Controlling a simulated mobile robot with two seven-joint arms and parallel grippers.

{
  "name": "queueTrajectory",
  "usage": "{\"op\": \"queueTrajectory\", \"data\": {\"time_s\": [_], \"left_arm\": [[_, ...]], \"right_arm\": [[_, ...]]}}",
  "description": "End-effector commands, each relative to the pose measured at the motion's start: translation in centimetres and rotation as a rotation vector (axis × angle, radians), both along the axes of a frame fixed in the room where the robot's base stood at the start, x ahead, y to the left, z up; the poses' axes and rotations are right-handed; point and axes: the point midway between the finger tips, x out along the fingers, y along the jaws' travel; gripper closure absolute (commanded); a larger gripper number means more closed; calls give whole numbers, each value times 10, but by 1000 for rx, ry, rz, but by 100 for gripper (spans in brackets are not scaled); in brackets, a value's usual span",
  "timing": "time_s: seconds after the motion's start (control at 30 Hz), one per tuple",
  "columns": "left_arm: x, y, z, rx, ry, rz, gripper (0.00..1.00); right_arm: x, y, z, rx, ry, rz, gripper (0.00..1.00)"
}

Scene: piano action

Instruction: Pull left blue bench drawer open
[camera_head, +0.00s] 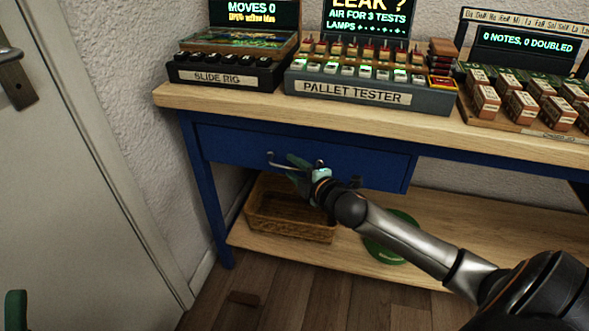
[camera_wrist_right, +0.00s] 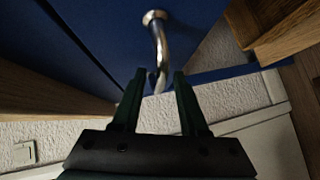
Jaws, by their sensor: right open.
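The left blue drawer (camera_head: 235,145) is under the wooden bench top, and no opening shows along its top edge. Its curved metal handle (camera_head: 273,160) is on the front. My right gripper (camera_head: 296,165) is at the handle, its arm coming in from the lower right. In the right wrist view, the handle (camera_wrist_right: 158,45) reaches down from the blue front, and its lower end lies between the two open fingertips (camera_wrist_right: 158,78), with space on both sides. A green tip at the lower left, seemingly my left gripper (camera_head: 15,310), is mostly out of frame.
A wicker basket (camera_head: 290,218) and a green round object (camera_head: 385,248) are on the lower shelf (camera_head: 480,230). The slide rig (camera_head: 225,75) and pallet tester (camera_head: 370,92) stand on the bench top (camera_head: 300,112). A door (camera_head: 80,180) is at left.

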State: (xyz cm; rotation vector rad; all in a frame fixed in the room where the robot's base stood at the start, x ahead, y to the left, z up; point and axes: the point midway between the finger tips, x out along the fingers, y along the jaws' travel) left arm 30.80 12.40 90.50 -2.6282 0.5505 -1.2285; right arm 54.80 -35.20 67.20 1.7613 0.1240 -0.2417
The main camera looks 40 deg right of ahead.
Motion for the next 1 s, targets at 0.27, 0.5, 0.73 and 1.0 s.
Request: {"op": "queueTrajectory", "data": {"time_s": [0.27,0.5,0.73,1.0], "left_arm": [[0,0,0,2,-1,1,50],[0,0,0,3,-1,2,50],[1,1,0,5,-2,4,50],[1,1,0,5,-2,5,50]], "right_arm": [[0,0,0,1,0,0,83],[0,0,0,1,0,0,100],[0,0,0,1,0,0,100],[0,0,0,0,0,0,100]]}}
